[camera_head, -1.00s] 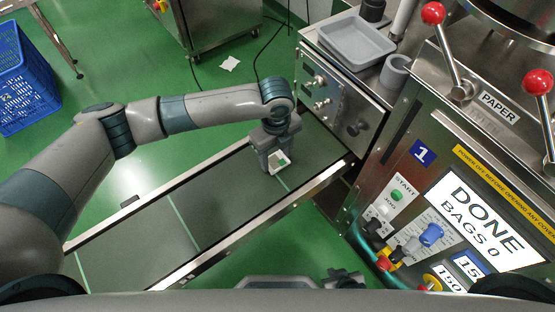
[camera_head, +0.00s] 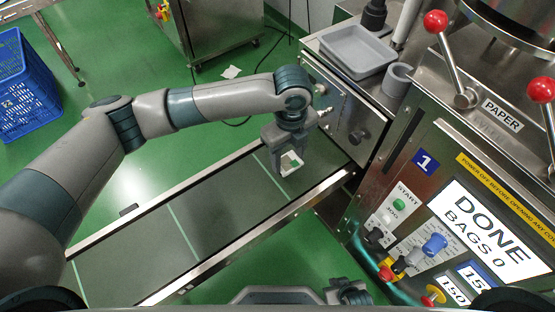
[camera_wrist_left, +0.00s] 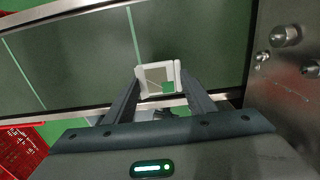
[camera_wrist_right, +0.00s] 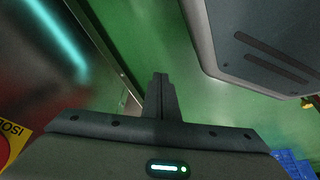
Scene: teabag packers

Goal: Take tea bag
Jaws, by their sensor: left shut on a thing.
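The tea bag (camera_head: 291,165) is a small white square with a green patch. My left gripper (camera_head: 288,157) is shut on it and holds it over the conveyor belt (camera_head: 222,205), near the belt's machine end. In the left wrist view the tea bag (camera_wrist_left: 155,75) sits between the two fingertips (camera_wrist_left: 159,84). Whether it clears the belt is hard to tell, but it looks raised. My right gripper (camera_wrist_right: 161,78) is shut and empty in its wrist view. In the head view it shows partly at the bottom edge (camera_head: 350,289).
The tea packing machine (camera_head: 400,170) stands right of the belt, its screen reading DONE, BAGS 0. Metal rails (camera_head: 250,243) edge the belt. A blue crate (camera_head: 25,90) stands at the far left on open green floor.

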